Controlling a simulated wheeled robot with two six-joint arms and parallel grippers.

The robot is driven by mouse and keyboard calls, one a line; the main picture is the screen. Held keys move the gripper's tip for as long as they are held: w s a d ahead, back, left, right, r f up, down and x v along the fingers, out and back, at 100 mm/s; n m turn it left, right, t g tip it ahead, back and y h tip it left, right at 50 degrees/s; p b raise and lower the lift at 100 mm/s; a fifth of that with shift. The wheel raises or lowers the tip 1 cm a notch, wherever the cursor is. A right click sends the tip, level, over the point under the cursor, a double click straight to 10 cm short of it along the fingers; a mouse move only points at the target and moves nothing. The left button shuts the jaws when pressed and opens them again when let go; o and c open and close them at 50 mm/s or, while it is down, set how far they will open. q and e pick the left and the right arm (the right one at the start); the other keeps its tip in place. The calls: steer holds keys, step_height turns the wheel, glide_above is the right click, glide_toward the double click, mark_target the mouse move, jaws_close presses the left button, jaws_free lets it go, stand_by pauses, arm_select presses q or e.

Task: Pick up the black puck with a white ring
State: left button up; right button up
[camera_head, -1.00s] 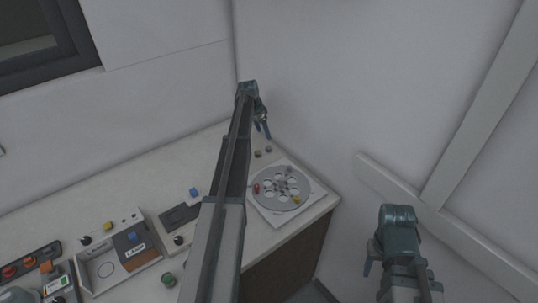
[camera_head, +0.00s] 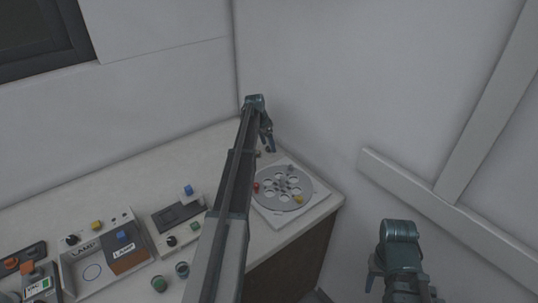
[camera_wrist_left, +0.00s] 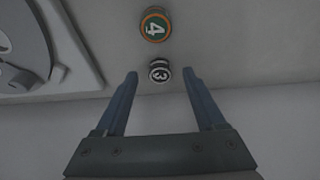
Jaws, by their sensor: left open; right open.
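A small black puck with a white ring and a white "3" (camera_wrist_left: 160,71) lies on the pale counter in the left wrist view. My left gripper (camera_wrist_left: 160,76) is open and empty, its two blue fingertips on either side of the puck with gaps at both sides. Whether the fingers are at the puck's height I cannot tell. In the head view my left gripper (camera_head: 268,143) is over the counter's far corner, and it largely hides the puck there. My right gripper (camera_head: 395,283) is at the lower right, away from the counter.
A green puck with an orange ring and a "4" (camera_wrist_left: 155,24) lies just beyond the black puck. A round holed disc on a white plate (camera_head: 290,207) stands nearby. Walls bound the counter's far corner.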

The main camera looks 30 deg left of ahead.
arm_select(q)
steer(key=shift+w+f, duration=0.1)
steer(key=shift+f, duration=0.35)
steer(key=shift+r, duration=0.1)
arm_select(e)
steer(key=shift+f, duration=0.35)
arm_select(q)
steer(key=shift+c, duration=0.4)
jaws_close()
steer(key=shift+r, duration=0.2)
arm_select(e)
steer(key=shift+r, duration=0.2)
